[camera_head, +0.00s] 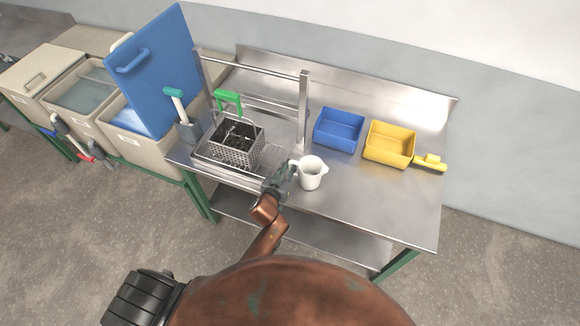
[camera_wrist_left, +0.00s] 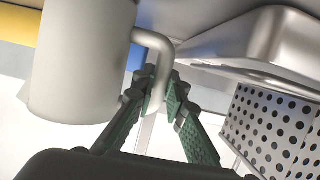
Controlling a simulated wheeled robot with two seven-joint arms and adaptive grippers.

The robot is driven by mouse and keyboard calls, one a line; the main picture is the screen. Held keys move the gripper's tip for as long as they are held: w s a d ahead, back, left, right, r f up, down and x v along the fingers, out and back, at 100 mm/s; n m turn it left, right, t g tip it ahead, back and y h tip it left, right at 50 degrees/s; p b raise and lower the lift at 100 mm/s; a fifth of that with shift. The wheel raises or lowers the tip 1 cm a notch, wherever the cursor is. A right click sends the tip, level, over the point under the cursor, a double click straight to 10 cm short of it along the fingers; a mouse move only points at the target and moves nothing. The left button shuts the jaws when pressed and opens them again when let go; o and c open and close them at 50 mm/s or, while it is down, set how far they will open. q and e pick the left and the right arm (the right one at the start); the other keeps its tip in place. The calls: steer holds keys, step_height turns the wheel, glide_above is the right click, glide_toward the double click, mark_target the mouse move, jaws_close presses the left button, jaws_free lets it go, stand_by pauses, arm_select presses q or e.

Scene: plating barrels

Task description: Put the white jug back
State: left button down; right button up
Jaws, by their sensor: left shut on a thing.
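The white jug (camera_head: 312,174) is at the front of the steel table, right of the draining tray, and looks upright in the head view. My left gripper (camera_head: 283,177) is on its left side, shut on its handle. In the left wrist view the green fingers (camera_wrist_left: 168,98) close around the handle, and the jug's body (camera_wrist_left: 78,60) fills the upper left. I cannot tell whether the jug's base touches the table. My right gripper does not show in either view.
A perforated basket (camera_head: 237,143) with a green handle stands on the tray left of the jug. Blue (camera_head: 339,130) and yellow (camera_head: 389,145) bins stand behind it, with a yellow scoop (camera_head: 431,163) at right. The table (camera_head: 400,205) is bare at front right. A rack post (camera_head: 303,110) rises behind.

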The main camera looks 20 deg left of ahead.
arm_select(q)
steer(key=c, duration=2.4)
jaws_free()
steer(key=shift+f, duration=0.15)
steer(key=o, duration=0.4)
steer(key=shift+o, duration=0.2)
steer(key=shift+r, duration=0.25)
steer(key=v, duration=1.2)
steer(key=shift+p, duration=0.4)
